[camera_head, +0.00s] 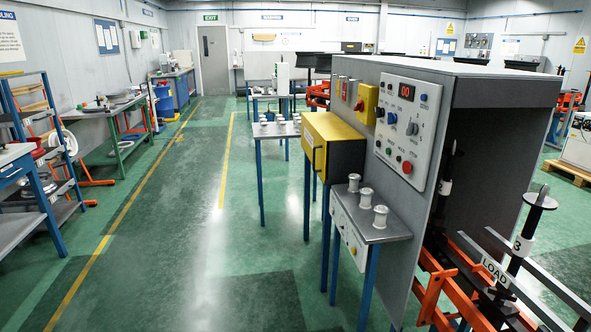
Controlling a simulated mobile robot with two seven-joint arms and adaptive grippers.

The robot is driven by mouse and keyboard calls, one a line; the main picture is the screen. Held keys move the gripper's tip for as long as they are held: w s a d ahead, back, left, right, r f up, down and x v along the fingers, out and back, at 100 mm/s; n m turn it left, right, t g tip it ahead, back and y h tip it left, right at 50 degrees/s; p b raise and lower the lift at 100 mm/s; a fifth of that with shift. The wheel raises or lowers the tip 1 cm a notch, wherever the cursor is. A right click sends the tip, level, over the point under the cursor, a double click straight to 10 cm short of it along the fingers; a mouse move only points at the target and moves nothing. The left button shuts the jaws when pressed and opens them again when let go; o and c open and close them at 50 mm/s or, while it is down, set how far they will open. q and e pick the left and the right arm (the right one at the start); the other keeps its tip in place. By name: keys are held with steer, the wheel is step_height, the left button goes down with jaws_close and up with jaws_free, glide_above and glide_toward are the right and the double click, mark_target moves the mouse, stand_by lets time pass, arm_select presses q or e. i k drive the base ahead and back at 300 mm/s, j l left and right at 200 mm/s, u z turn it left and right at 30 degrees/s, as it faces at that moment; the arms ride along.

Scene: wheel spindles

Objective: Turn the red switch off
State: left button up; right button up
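A grey machine cabinet (478,68) stands at the right, its side facing me. A small yellow box (367,104) on that side carries a red knob (359,106), which looks like the red switch; its setting is too small to tell. To its right, a white control panel (410,122) holds a lit red display (407,91), several knobs and a red round button (407,167). Neither of my grippers shows in the head view.
A small table (372,228) with several metal spools stands before the panel, next to a yellow-topped box (335,132). A spindle marked 3 (521,243) and orange frames (462,290) are at lower right. The green floor (180,240) at left is clear.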

mark_target(360, 106)
steer(key=i+z, duration=0.15)
steer(key=i, duration=0.4)
steer(key=i+j+z, duration=0.1)
steer(key=i, duration=0.45)
steer(key=i+j+z, duration=0.15)
steer(key=i, duration=0.4)
steer(key=j, duration=0.1)
